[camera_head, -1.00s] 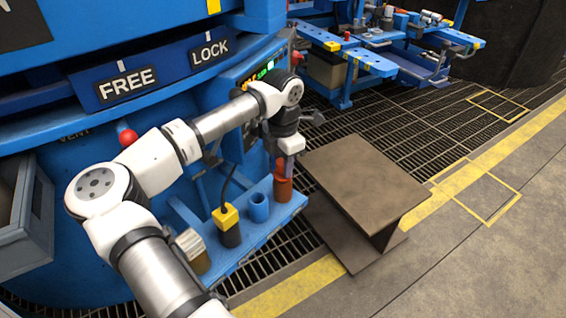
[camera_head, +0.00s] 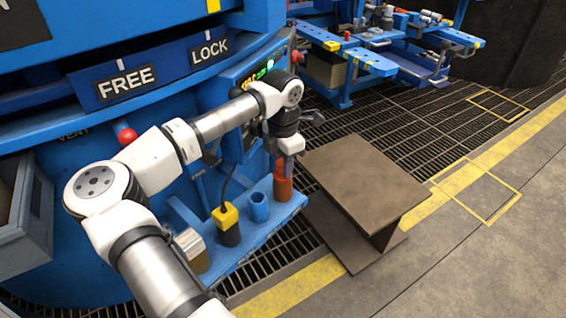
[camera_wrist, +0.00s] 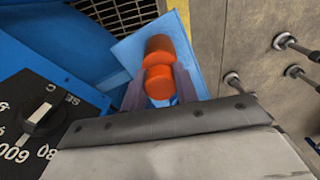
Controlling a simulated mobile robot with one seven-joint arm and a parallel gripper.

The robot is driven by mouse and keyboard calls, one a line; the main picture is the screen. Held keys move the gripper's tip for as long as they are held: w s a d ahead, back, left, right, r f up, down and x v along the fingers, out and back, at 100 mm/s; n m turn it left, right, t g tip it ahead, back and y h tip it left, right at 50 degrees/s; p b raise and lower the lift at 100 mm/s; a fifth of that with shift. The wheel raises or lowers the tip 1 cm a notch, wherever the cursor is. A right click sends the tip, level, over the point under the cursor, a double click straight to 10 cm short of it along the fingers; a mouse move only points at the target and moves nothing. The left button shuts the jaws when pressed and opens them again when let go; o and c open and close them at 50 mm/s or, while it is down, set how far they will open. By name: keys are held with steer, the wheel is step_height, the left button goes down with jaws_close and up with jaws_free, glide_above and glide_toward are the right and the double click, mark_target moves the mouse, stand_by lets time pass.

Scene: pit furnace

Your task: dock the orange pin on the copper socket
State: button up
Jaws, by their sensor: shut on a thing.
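The orange pin (camera_wrist: 160,82) is between the two grey fingers of my gripper (camera_wrist: 160,96) in the wrist view, with a rounded orange part just beyond it. In the head view my gripper (camera_head: 291,150) points down at the far end of the blue shelf, shut on the pin (camera_head: 280,166). The copper socket (camera_head: 283,190) stands on the shelf directly below the gripper. The pin and socket look lined up and very close; I cannot tell how deep the pin sits, as the fingers hide part of it.
The blue shelf (camera_head: 250,247) also carries a blue socket (camera_head: 259,208), a yellow-topped black plug (camera_head: 229,223) and a brass-coloured cup (camera_head: 194,252). A brown steel beam (camera_head: 365,180) stands close to the right. A dial panel (camera_wrist: 40,120) is at left in the wrist view.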

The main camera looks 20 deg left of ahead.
steer(key=shift+f, duration=0.45)
steer(key=o, duration=0.8)
steer(key=shift+r, duration=0.2)
steer(key=shift+r+p, duration=3.45)
steer(key=shift+r, duration=1.95)
